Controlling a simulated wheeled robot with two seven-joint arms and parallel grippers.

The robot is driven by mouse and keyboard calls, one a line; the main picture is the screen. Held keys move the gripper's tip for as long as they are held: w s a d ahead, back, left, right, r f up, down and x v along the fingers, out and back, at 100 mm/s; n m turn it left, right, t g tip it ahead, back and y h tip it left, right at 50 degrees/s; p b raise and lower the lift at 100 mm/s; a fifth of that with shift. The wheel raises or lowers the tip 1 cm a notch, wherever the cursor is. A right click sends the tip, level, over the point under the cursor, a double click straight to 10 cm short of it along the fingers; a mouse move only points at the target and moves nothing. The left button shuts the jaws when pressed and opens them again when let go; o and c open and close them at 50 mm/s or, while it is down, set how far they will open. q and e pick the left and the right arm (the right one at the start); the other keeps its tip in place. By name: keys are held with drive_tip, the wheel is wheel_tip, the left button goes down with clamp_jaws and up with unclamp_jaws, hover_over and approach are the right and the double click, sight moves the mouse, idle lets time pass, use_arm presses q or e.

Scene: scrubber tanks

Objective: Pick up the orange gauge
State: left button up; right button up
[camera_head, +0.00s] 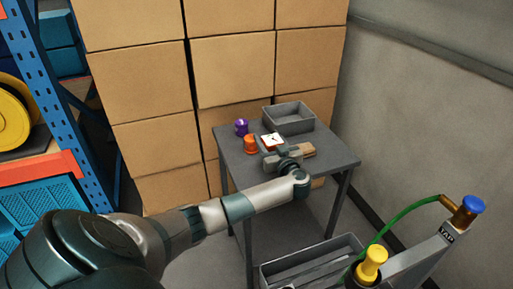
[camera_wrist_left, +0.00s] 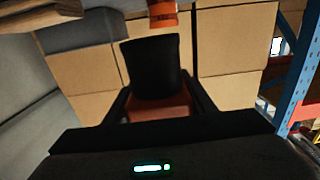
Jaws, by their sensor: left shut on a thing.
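The orange gauge (camera_head: 272,141) shows its white dial with a dark needle and an orange-red edge, above or on the grey table in the head view. My left gripper (camera_head: 276,156) is at its near side, shut on it. In the left wrist view, the gauge's orange-red part (camera_wrist_left: 162,106) sits between the fingers, with a black part beyond it. The fingers hide some of its body. I cannot tell whether it touches the table. My right gripper is not in view.
On the grey table (camera_head: 334,160) stand an orange cylindrical part (camera_head: 250,144), a purple part (camera_head: 241,127) and an open grey bin (camera_head: 290,119). A brown block (camera_head: 304,150) lies right of the gripper. Stacked cartons (camera_head: 232,70) stand behind. A yellow-knobbed fitting (camera_head: 372,264) is at lower right.

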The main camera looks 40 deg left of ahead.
use_arm(q)
drive_tip(key=w+d+r+b, duration=0.1)
drive_tip(key=w+d+r, duration=0.1)
drive_tip(key=d+r, duration=0.2)
drive_tip(key=shift+w+d, duration=0.4)
drive_tip(key=shift+d, duration=0.65)
drive_tip(key=s+d+f+m+t+h, duration=0.4)
drive_tip(key=s+d+m+t+h, duration=0.35)
drive_tip(key=s+d, duration=0.5)
drive_tip(key=s+d+r+m+t+h, duration=0.2)
drive_tip(key=s+d+m+h, duration=0.3)
drive_tip(key=s+d, duration=0.9)
drive_tip(key=h, duration=0.3)
drive_tip(key=shift+s+d+r, duration=0.2)
drive_tip(key=shift+d+r, duration=0.1)
drive_tip(key=shift+r, duration=0.05)
drive_tip(key=shift+h, duration=0.25)
